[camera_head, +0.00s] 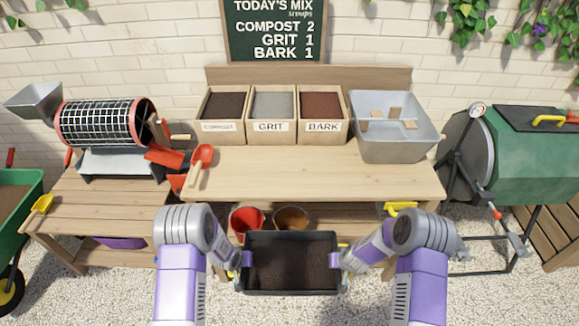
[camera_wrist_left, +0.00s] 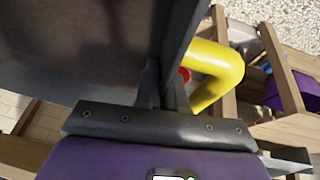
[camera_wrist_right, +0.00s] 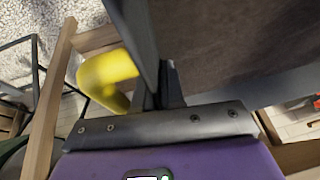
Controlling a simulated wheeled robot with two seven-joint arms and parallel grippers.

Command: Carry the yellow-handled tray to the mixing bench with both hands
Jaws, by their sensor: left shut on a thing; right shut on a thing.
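The black tray (camera_head: 290,291) holds dark soil and hangs in front of the mixing bench (camera_head: 310,172), below its top. My left gripper (camera_head: 246,259) is shut at the tray's left end, and my right gripper (camera_head: 336,260) is shut at its right end. The tray's yellow handle shows beside the fingers in the left wrist view (camera_wrist_left: 215,72) and in the right wrist view (camera_wrist_right: 106,76). The fingertips are partly hidden by the tray wall in both wrist views. The tray looks about level.
Compost, grit and bark bins (camera_head: 271,114) and a grey tub (camera_head: 393,138) stand at the bench's back. A red scoop (camera_head: 201,158) lies at its left. The front middle of the top is clear. Red (camera_head: 247,221) and brown (camera_head: 291,220) pots sit below the bench top.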

